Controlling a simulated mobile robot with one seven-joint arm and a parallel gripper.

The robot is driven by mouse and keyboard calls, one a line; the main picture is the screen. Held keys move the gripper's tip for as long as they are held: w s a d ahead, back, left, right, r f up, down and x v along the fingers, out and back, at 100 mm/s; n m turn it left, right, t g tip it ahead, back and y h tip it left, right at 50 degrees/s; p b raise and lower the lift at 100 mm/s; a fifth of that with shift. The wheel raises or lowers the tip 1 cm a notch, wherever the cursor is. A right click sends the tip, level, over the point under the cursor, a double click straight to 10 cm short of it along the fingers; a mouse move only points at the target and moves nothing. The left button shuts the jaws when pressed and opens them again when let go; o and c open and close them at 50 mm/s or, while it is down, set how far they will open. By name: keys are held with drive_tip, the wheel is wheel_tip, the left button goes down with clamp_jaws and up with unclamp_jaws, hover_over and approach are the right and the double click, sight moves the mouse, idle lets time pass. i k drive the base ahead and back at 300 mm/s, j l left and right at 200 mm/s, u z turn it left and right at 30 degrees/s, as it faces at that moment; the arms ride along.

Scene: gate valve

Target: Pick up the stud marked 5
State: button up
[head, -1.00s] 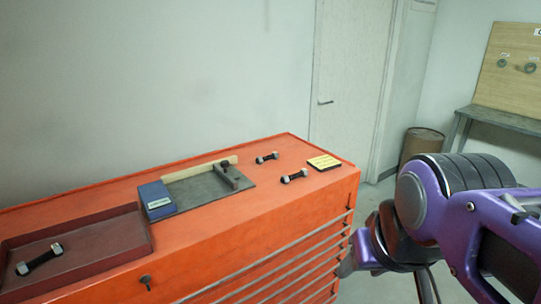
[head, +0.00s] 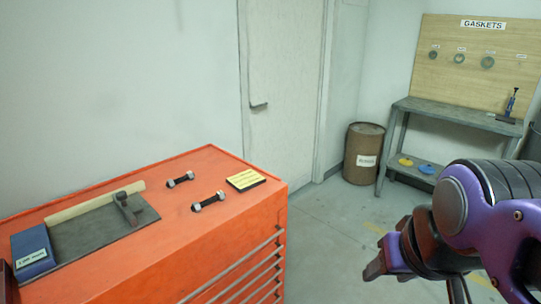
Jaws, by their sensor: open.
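Two dark studs with silver nuts at their ends lie on the orange tool cabinet (head: 110,193). The far stud (head: 180,180) is nearer the wall. The near stud (head: 209,202) lies closer to the cabinet's right front edge. I cannot read a number on either one. My gripper (head: 384,262) is open and appears empty. It is to the right of the cabinet in the picture, over the floor and apart from both studs.
A yellow-topped pad (head: 245,180) lies beside the studs. A grey plate (head: 90,232) with a clamp-like piece (head: 127,207) and a blue box (head: 32,252) are at left. A barrel (head: 363,155) and a bench (head: 460,118) stand behind. Floor right of the cabinet is clear.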

sight(171, 184)
drive_tip(key=i+l+z, duration=0.55)
drive_tip(key=z, duration=0.3)
drive_tip(key=i+l, duration=0.15)
drive_tip(key=i, duration=0.35)
drive_tip(key=i+l, duration=0.1)
drive_tip(key=i, duration=0.45)
drive_tip(key=i+u, duration=0.15)
drive_tip(key=u, duration=0.25)
drive_tip(key=i+u, duration=0.2)
drive_tip(key=u, duration=0.2)
drive_tip(key=i+l+u, duration=0.1)
drive_tip(key=u, duration=0.25)
drive_tip(key=i+u, duration=0.15)
drive_tip(key=u, duration=0.25)
drive_tip(key=i+l+u, duration=0.1)
drive_tip(key=u, duration=0.35)
drive_tip(key=i+l+u, duration=0.1)
drive_tip(key=u, duration=0.3)
drive_tip(key=i+l+u, duration=0.1)
drive_tip(key=u, duration=0.25)
drive_tip(key=i+l+u, duration=0.15)
drive_tip(key=u, duration=0.25)
drive_tip(key=i+l+u, duration=0.1)
drive_tip(key=u, duration=0.25)
drive_tip(key=i+l+u, duration=0.15)
drive_tip(key=l+u, duration=0.5)
drive_tip(key=u, duration=0.5)
drive_tip(key=l+z, duration=0.1)
